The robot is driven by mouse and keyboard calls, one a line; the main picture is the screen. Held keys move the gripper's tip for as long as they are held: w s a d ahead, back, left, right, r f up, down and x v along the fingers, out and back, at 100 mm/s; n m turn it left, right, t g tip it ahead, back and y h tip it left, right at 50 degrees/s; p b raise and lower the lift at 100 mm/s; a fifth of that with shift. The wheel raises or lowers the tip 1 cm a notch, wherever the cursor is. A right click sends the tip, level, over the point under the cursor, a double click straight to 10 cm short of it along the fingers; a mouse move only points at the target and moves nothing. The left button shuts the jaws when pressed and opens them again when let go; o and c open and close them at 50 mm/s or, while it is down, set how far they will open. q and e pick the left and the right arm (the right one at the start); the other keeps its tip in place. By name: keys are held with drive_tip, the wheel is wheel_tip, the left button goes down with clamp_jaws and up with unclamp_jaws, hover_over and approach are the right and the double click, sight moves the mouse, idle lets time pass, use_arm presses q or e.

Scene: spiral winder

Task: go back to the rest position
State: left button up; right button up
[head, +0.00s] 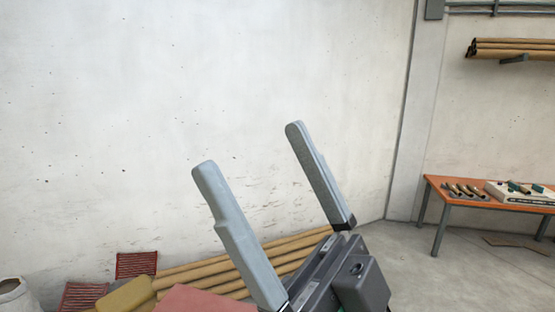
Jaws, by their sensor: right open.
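My right gripper (244,148) shows large in the lower middle of the head view. Its two long pale grey fingers point up and to the left, wide apart, with nothing between them. Its dark grey body is at the bottom edge. The fingers stand in front of the bare wall and touch nothing that I can see. My left gripper is not in view.
Long tan tubes (188,272) lie along the foot of the white wall (120,120), partly behind my gripper. Red crates (136,264) and a yellow sack (127,296) are at lower left. An orange table (457,197) with small parts stands at right, with open floor before it.

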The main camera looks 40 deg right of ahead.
drive_tip(key=m+h, duration=0.2)
drive_tip(key=h, duration=0.1)
drive_tip(key=w+d+m+h, duration=0.1)
drive_tip(key=m+h, duration=0.1)
drive_tip(key=h, duration=0.1)
drive_tip(key=d+m+h, duration=0.1)
drive_tip(key=m+h, duration=0.2)
drive_tip(key=shift+w+r+h, duration=0.2)
drive_tip(key=shift+w+h, duration=0.1)
drive_tip(key=shift+h, duration=0.1)
